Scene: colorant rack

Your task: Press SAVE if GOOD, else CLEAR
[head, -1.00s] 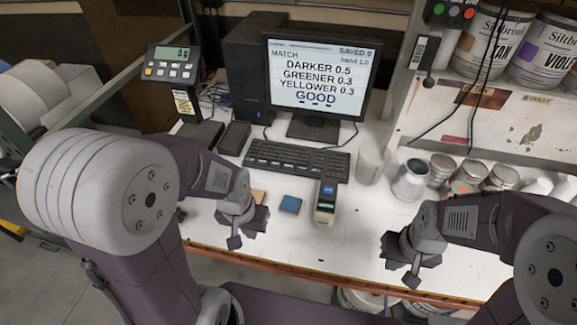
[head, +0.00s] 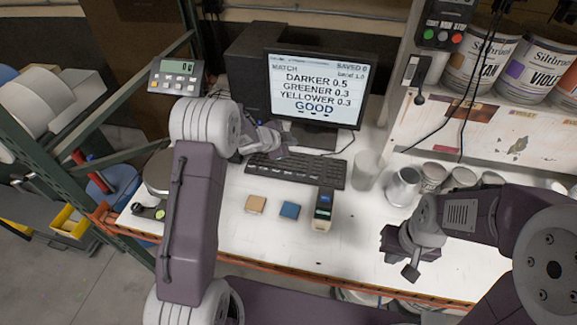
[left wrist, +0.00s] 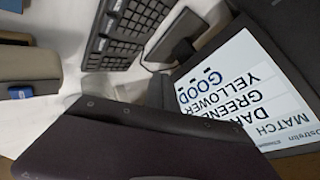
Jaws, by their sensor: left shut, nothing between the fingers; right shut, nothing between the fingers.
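The monitor (head: 318,92) stands at the back of the bench and reads MATCH, DARKER 0.5, GREENER 0.3, YELLOWER 0.3 and GOOD, with SAVED 0 at top right. A row of small dark marks lies under GOOD; their labels are unreadable. The screen also shows at the right in the left wrist view (left wrist: 245,95). The keyboard (head: 310,171) lies in front of the monitor. My left gripper (head: 277,148) is shut and empty, over the keyboard's left end and left of the monitor's stand. My right gripper (head: 400,258) is shut and empty above the bench's front right.
A handheld device (head: 322,212), a blue tile (head: 290,210) and a tan tile (head: 256,204) lie in front of the keyboard. A clear cup (head: 366,169) and several cans stand to the right. A scale display (head: 176,76) stands left. Shelving with paint cans is at right.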

